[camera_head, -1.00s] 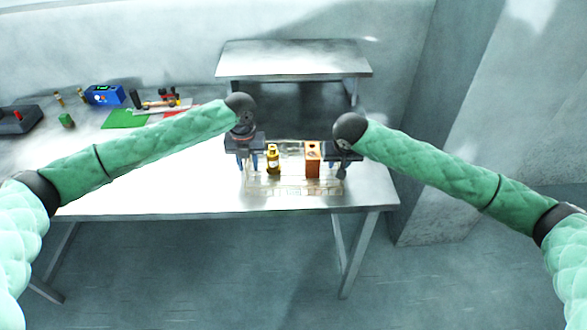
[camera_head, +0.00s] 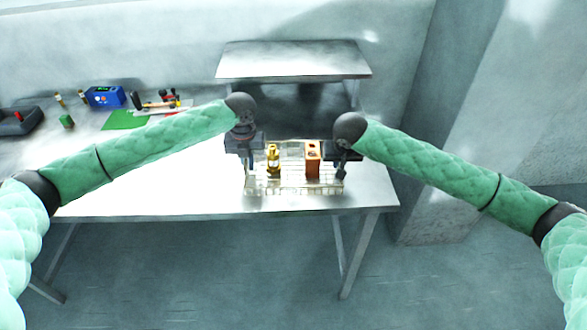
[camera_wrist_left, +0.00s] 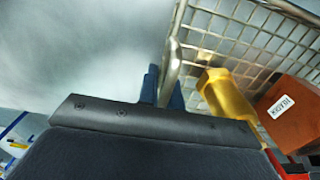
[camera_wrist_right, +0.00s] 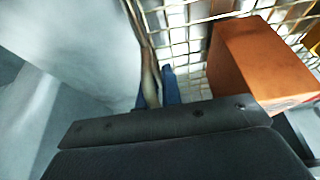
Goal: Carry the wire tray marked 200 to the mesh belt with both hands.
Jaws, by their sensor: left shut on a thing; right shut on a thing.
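The wire tray (camera_head: 295,188) is a metal mesh basket at the right end of the steel table. It holds a yellow bottle-like piece (camera_head: 273,158) and an orange-brown block (camera_head: 312,160) with a white label. My left gripper (camera_head: 247,165) is shut on the tray's left side; its fingers grip a metal handle bar in the left wrist view (camera_wrist_left: 168,88). My right gripper (camera_head: 341,168) is shut on the tray's right side, also seen in the right wrist view (camera_wrist_right: 158,90). I cannot read a 200 mark. I cannot tell whether the tray touches the table.
A raised steel surface (camera_head: 292,62) stands behind the tray. On the table's left lie a blue box (camera_head: 104,96), a green mat (camera_head: 124,120), a dark device (camera_head: 18,122) and small items. The front middle of the table (camera_head: 180,190) is clear. A pillar (camera_head: 430,150) stands right.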

